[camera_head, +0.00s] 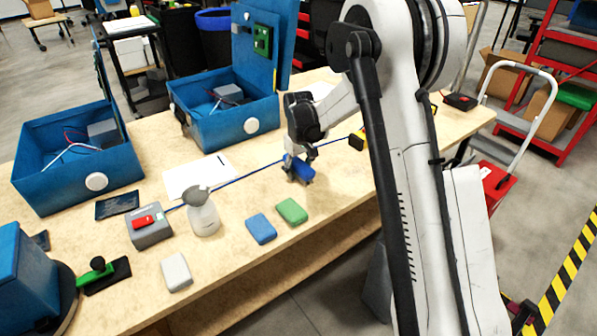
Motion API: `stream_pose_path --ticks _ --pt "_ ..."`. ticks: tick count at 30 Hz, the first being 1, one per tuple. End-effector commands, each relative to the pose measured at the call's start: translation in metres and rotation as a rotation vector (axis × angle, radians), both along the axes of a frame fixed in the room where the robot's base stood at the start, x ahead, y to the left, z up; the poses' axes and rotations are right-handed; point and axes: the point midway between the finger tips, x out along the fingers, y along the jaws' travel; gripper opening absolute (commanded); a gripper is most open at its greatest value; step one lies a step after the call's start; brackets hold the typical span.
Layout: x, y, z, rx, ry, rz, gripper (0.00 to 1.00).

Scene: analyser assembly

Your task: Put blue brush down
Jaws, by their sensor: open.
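The blue brush (302,171) is at the wooden table's (345,183) middle right, beneath and partly hidden by my gripper (298,164). My gripper points down with its fingers around or right beside the brush, and they are open. The brush appears to be at the tabletop, but I cannot tell whether it touches the wood or the fingers.
A blue sponge-like block (261,228) and a green one (291,211) lie in front of the brush. Two open blue boxes (205,125) stand behind. The table's front edge is near.

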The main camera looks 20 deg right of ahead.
Motion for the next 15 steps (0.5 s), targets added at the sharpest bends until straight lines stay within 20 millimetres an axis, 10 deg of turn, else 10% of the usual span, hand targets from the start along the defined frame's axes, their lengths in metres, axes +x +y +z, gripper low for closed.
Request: stream_pose_path --ticks 15 --pt "0.0 0.0 0.065 0.0 -0.001 0.0 0.49"
